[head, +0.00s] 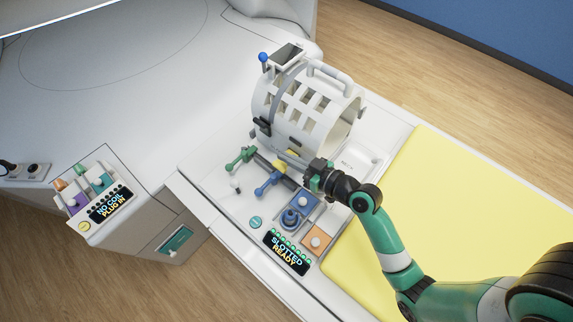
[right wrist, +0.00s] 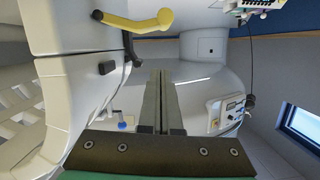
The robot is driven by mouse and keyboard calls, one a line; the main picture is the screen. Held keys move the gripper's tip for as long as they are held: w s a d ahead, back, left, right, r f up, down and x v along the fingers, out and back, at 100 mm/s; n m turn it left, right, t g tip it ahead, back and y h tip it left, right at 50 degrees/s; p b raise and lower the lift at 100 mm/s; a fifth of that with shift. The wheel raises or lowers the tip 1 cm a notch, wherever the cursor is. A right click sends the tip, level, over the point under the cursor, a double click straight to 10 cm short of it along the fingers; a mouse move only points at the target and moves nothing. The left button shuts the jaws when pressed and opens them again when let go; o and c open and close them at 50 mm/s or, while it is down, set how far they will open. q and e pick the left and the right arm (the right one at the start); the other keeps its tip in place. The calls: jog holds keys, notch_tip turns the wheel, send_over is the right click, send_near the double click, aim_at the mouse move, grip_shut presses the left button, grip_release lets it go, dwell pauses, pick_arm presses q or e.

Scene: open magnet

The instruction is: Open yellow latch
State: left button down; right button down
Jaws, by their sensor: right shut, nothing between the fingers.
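The yellow latch (head: 284,158) is a small lever at the foot of the white slotted coil (head: 300,108). It is partly hidden near my right gripper (head: 313,178). In the right wrist view the latch (right wrist: 138,22) shows as a yellow bar with a rounded end on a dark bracket, at the upper left. My right gripper (right wrist: 162,78) is shut and empty. Its fingertips lie below and right of the latch in that view, apart from it. My left gripper is not in view.
A green lever (head: 239,158) and a blue lever (head: 270,184) stand left of my right gripper. A yellow pad (head: 450,190) covers the table's right side.

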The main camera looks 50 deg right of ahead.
jog(key=f, duration=0.1)
jog(key=f+b, duration=0.1)
jog(key=f, duration=0.2)
jog(key=shift+a, duration=0.25)
jog(key=shift+f, duration=0.1)
jog(key=f+n+b, duration=0.1)
jog(key=b, duration=0.1)
jog(key=f+n+h+b, duration=0.1)
jog(key=f+n+b, duration=0.1)
jog(key=shift+a, duration=0.4)
jog(key=shift+r, duration=0.15)
